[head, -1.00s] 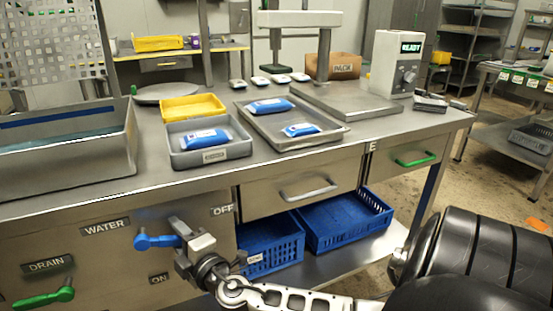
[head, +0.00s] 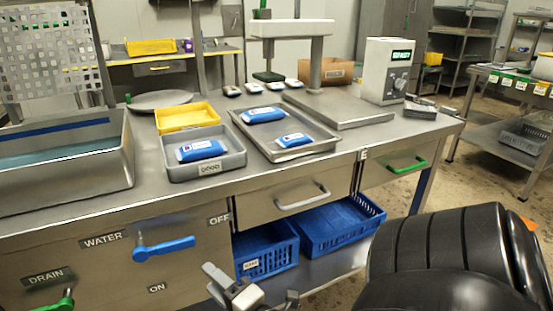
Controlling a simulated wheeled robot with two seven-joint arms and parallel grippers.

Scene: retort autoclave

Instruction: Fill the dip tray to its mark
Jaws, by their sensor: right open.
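The dip tray is the grey metal basin (head: 128,160) at the left of the bench. Bluish water (head: 60,158) lies in it, its surface below a dark blue band (head: 60,128) on the back wall. Below, on the front panel, the blue water lever (head: 165,248) points right and slightly up, on the OFF label's side; the ON label (head: 157,287) is below it. The green drain lever (head: 64,304) is partly cut off at the bottom left. My right gripper (head: 252,288) is open and empty, below and right of the blue lever, apart from it. My left gripper is out of view.
On the bench are a grey tray (head: 236,163) and a larger metal tray (head: 318,151) with blue packs, a yellow tray (head: 188,115), and a scale reading READY (head: 390,70). Blue crates (head: 342,222) sit on the shelf below. Black parts of my body fill the lower right.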

